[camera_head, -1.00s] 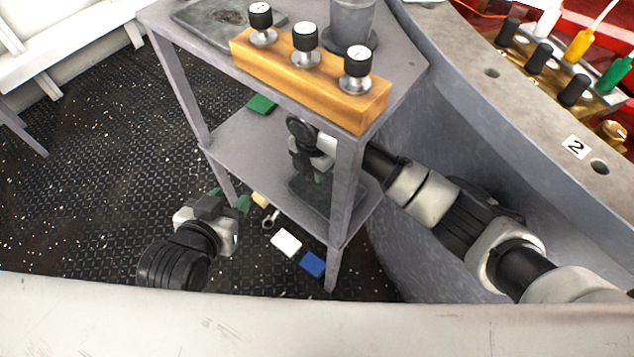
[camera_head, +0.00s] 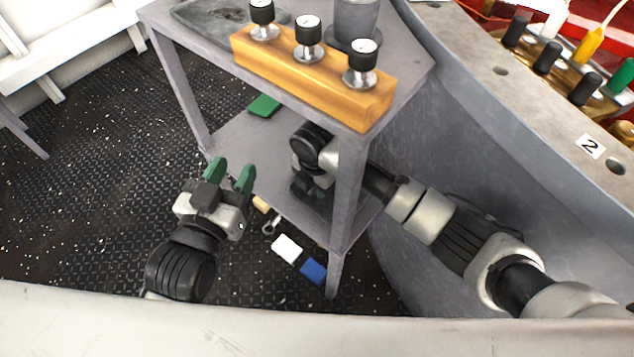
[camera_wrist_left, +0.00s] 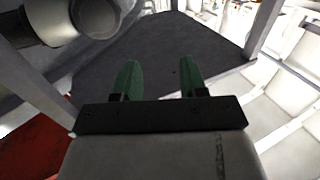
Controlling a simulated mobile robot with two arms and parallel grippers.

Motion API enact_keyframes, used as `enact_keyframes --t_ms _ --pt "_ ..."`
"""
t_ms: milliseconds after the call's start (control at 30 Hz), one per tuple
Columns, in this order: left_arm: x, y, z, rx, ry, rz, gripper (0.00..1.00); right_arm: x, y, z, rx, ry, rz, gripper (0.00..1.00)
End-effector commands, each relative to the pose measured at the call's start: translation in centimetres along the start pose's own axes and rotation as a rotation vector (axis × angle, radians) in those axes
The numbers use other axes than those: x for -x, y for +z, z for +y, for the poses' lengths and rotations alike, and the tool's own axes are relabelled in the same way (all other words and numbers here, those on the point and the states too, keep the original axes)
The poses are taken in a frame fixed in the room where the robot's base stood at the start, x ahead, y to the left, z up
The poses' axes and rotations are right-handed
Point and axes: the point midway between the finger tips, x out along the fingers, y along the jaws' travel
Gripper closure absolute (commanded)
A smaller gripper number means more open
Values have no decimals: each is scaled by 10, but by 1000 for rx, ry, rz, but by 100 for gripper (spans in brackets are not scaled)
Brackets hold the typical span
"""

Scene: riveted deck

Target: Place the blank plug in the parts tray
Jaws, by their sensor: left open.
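I cannot tell which piece is the blank plug. A shallow grey tray (camera_head: 190,14) with a dark patch lies on the cart's top at the back left; it may be the parts tray. A dark flat tray-like piece (camera_head: 347,205) shows partly on the lower shelf, behind a cart leg. My left gripper (camera_head: 231,172) has green fingers, open and empty, beside the lower shelf's left edge. Its spread fingers also show in the left wrist view (camera_wrist_left: 160,80), with nothing between them. My right gripper (camera_head: 309,182) is at the lower shelf, partly hidden; its fingers are unclear.
A wooden block (camera_head: 310,77) with three dial-topped knobs stands on the cart top beside a grey cylinder (camera_head: 355,22). A white card (camera_head: 286,248) and blue card (camera_head: 313,271) lie below the shelf. A plug rack (camera_head: 566,65) is at right. Cart legs (camera_head: 345,190) obstruct.

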Motion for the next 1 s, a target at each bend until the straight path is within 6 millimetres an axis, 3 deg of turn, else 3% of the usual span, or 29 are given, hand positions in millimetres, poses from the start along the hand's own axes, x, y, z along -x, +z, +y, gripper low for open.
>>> enact_keyframes --t_ms 33,67,200,567,1000 --pt "0 0 0 0 0 -1 57 -2 0 0 0 0 0 94" --pt "0 0 0 0 0 -1 57 -1 0 0 0 0 0 66" --pt "0 0 0 0 0 -1 57 -1 0 0 0 0 0 45" --pt "0 -1 0 0 0 -4 57 3 0 0 0 0 0 45" --pt "27 53 -11 -3 -28 -465 57 52 0 0 0 1 0 45"
